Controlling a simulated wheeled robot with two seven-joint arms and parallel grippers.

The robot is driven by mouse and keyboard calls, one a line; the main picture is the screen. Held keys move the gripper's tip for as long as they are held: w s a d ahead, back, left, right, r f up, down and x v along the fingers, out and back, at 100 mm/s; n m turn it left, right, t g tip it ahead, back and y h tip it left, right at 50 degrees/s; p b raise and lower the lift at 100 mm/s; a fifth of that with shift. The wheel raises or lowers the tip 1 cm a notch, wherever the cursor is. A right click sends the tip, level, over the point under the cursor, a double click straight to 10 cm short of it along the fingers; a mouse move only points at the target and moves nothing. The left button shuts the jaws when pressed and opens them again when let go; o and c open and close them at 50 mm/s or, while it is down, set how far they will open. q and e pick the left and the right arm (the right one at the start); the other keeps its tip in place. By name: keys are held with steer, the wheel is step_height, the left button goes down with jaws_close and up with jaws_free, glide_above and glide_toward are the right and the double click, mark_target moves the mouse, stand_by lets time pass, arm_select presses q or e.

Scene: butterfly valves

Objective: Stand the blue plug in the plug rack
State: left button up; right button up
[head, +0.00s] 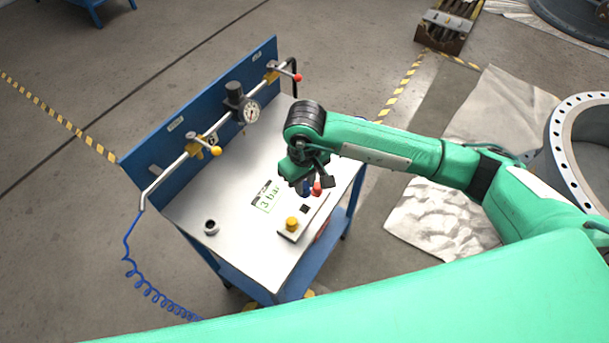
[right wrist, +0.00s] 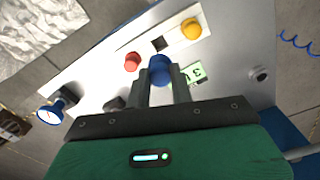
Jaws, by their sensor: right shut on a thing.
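The blue plug (right wrist: 160,70) is between the fingertips of my right gripper (right wrist: 163,82), which is shut on it. In the head view my right gripper (head: 305,182) is over the right part of the bench top, and the plug is mostly hidden there. The plug rack (head: 284,236) is a pale strip on the bench top. It holds a yellow plug (head: 292,224) and a red plug (head: 317,188), with a dark square spot (right wrist: 159,43) between them. In the right wrist view the blue plug appears close beside that spot. Its height above the rack cannot be told. My left gripper is not in view.
A small dark-rimmed socket (head: 211,228) stands on the left of the bench top (head: 245,255). A pipe with a gauge (head: 249,111) and handles with yellow (head: 216,151) and red (head: 298,77) knobs runs along the blue back panel (head: 150,152). A label (head: 268,196) lies between.

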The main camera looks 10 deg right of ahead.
mark_target(305, 197)
steer(key=shift+f, duration=0.5)
step_height(305, 197, down, 4)
steer(key=shift+f+b, duration=0.15)
steer(key=shift+b, duration=1.05)
steer(key=shift+f+b, duration=0.4)
steer(key=shift+b, duration=0.1)
steer(key=shift+f+b, duration=0.2)
steer(key=shift+b, duration=1.75)
steer(key=shift+f, duration=0.1)
steer(key=shift+f+b, duration=0.15)
steer(key=shift+b, duration=0.4)
steer(key=shift+f+b, duration=0.65)
steer(key=shift+b, duration=0.9)
stand_by(1.0)
